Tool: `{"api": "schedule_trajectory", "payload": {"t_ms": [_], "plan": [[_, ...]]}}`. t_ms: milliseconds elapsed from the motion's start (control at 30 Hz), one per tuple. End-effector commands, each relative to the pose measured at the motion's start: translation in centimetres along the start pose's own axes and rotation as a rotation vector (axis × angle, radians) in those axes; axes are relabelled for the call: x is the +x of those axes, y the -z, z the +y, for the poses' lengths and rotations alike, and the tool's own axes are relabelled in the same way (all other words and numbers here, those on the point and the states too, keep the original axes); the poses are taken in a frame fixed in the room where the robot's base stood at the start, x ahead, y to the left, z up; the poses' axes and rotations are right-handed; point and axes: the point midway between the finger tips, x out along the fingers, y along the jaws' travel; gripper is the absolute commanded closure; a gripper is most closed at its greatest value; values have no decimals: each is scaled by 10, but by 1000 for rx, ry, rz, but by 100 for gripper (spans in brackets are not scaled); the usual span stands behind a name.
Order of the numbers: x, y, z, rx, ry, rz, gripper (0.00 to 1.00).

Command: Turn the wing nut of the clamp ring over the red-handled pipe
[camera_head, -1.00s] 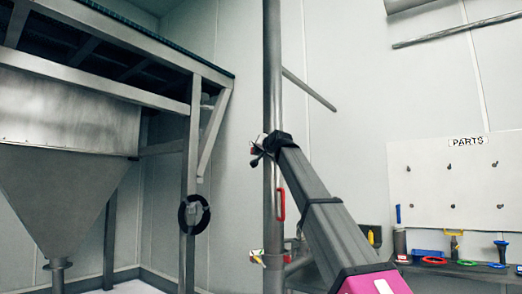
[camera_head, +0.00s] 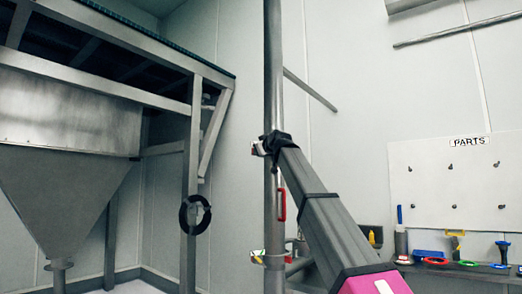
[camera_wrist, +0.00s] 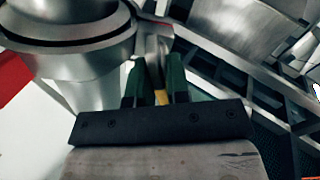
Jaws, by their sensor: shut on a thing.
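The vertical steel pipe (camera_head: 273,90) with the red handle (camera_head: 282,205) stands in the middle of the head view. The clamp ring (camera_wrist: 68,42) goes around it and fills the upper left of the wrist view. My gripper (camera_wrist: 155,78) has green fingers shut on the wing nut (camera_wrist: 160,97), whose yellow part shows between them at the side of the ring. In the head view my gripper (camera_head: 266,146) is at the pipe above the red handle and mostly hides the nut. Part of the red handle (camera_wrist: 12,75) shows at the left of the wrist view.
A lower clamp (camera_head: 270,258) sits on the pipe below the handle. A hopper (camera_head: 62,185) under a steel frame stands at left, with a black ring (camera_head: 183,214) at its post. A parts board (camera_head: 440,185) and a bench with several coloured tools are at right.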

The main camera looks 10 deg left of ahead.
Motion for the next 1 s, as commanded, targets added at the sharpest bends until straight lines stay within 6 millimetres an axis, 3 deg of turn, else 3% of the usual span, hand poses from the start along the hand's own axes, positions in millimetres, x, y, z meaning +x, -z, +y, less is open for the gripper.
{"api": "schedule_trajectory", "payload": {"t_ms": [433, 1000], "plan": [[0, 0, -2, -277, 0, 0, 100], [0, 0, -2, -340, 1, 0, 100]]}}
